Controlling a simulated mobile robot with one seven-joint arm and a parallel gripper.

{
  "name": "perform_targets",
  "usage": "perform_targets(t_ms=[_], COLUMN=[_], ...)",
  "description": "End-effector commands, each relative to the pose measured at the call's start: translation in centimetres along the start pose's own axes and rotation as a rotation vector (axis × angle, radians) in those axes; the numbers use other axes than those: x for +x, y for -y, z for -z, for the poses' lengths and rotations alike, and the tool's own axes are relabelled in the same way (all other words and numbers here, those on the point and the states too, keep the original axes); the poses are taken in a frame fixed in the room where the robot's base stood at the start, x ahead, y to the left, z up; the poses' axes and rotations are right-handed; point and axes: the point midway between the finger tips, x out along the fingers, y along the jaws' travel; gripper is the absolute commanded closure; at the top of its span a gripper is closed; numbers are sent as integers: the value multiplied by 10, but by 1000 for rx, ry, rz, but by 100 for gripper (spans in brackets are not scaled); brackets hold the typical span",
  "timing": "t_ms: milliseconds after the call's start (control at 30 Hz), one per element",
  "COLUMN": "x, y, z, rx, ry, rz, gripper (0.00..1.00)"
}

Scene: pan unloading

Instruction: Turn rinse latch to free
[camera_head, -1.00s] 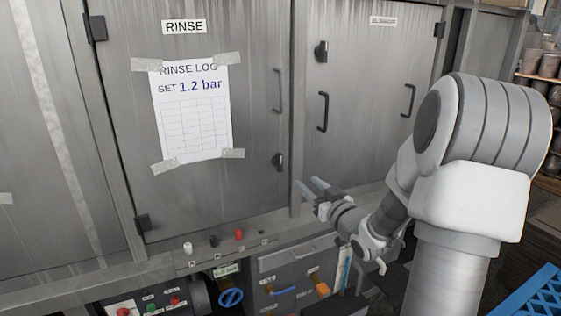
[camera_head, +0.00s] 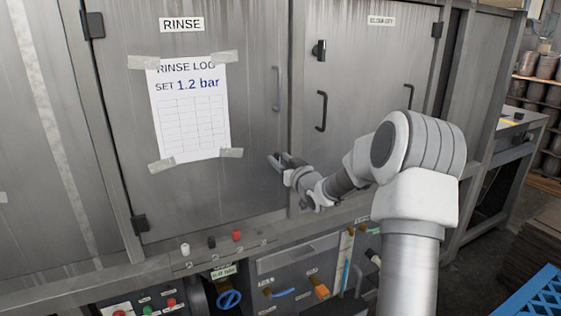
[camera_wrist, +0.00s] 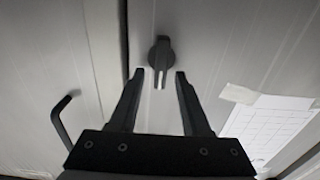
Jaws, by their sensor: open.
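The rinse door (camera_head: 250,185) is a grey metal panel under a RINSE label and appears shut. Its latch is a small dark knob (camera_wrist: 160,52) in the wrist view, with two short pale strips at its lower end. My gripper (camera_wrist: 160,75) is open and empty, with its fingertips either side of the knob's lower end in that picture. I cannot tell whether they touch it. In the head view my gripper (camera_head: 276,161) is at the lower right of the rinse door and hides the latch.
A taped rinse log (camera_head: 190,112) hangs on the door. A vertical door handle (camera_head: 276,90) is above my gripper. The right-hand door has its own dark latch (camera_head: 319,50) and handle (camera_head: 321,111). Knobs and valves (camera_head: 229,299) line the ledge and panel below.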

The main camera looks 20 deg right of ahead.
Motion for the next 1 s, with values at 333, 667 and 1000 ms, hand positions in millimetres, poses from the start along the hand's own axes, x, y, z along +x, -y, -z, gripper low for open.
perform_targets(t_ms=[333,667,1000], x=[2,2,2], y=[0,0,0], z=[0,0,0], rx=[0,0,18], ry=[0,0,0], rz=[0,0,0], gripper=[60,100,100])
